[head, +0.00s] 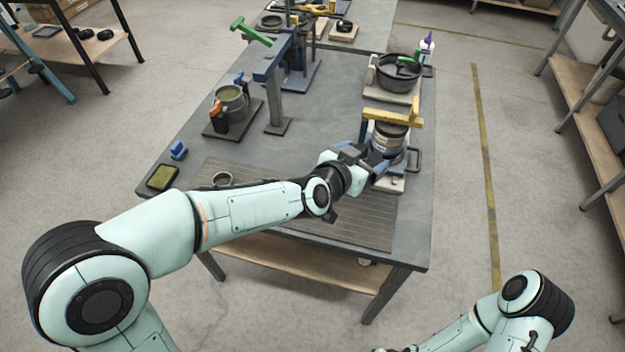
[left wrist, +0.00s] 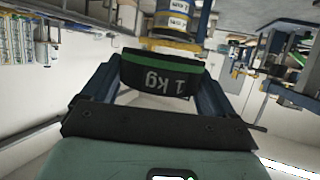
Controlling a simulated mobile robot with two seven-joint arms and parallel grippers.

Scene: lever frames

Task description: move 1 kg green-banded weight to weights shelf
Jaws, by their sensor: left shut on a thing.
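The 1 kg green-banded weight (left wrist: 158,77) is a dark block with a green stripe and white "1 kg" lettering, upside down in the left wrist view. It sits between the blue fingers of my left gripper (left wrist: 155,88), which is shut on it. In the head view my left gripper (head: 372,160) is over the right side of the workbench, close in front of a banded can. I cannot make out the weight itself there. My right arm shows at the lower right, its gripper out of frame. I cannot tell which shelf is the weights shelf.
The banded can (head: 388,138) stands under a yellow bar (head: 393,117). Behind it is a black pan (head: 398,72). A blue lever stand (head: 272,85) and a grey mug (head: 232,103) are further left. A shelf rack (head: 590,115) stands at right across an open floor aisle.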

